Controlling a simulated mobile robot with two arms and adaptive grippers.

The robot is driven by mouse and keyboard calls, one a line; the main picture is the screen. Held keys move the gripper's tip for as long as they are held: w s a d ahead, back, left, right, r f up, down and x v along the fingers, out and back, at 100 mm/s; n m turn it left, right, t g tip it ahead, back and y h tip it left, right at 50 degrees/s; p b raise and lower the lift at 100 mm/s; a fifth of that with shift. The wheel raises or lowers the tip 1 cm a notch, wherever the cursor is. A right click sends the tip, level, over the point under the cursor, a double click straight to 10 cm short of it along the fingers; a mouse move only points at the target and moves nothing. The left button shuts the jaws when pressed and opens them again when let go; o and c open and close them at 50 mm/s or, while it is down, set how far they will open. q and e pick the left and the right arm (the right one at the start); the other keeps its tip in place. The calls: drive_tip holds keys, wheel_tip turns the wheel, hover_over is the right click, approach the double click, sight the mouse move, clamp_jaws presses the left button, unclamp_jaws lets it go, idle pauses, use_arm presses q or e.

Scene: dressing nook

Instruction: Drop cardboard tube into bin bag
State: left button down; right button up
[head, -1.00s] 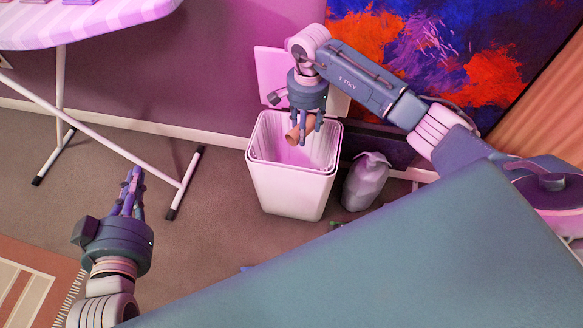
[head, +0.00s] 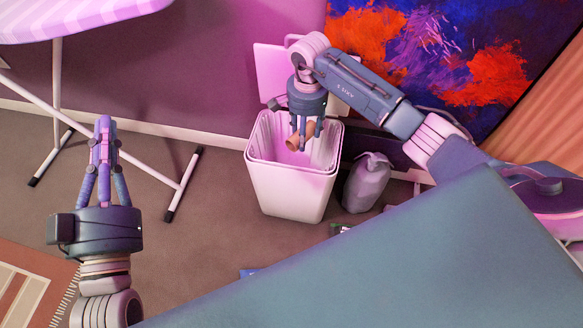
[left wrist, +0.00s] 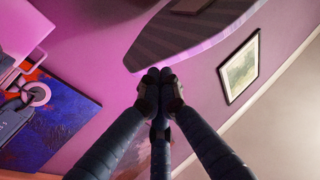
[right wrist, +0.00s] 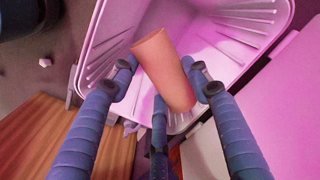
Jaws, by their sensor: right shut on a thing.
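The orange-brown cardboard tube (head: 293,142) is held by my right gripper (head: 305,145) over the mouth of a white bin (head: 290,195). In the right wrist view, the tube (right wrist: 165,65) lies tilted between the fingers, with the bin's pale ribbed inside (right wrist: 115,40) below and beyond it. A grey bag (head: 367,185), gathered at the top, stands on the floor right of the bin. I cannot tell whether the bin's ribbed lining is a bag. My left gripper (head: 104,122) is empty, its fingertips together; the left wrist view shows them meeting (left wrist: 159,75).
The bin's raised lid (head: 270,65) stands behind it near the wall. A striped ironing board (head: 80,22) with crossed white legs is at the upper left. A large blue-green surface (head: 400,265) fills the lower right. Open floor (head: 195,235) lies left of the bin.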

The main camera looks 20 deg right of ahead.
drive_tip(key=o, duration=0.8)
wheel_tip(320, 180, up, 12)
drive_tip(key=shift+r, duration=0.1)
idle(0.3)
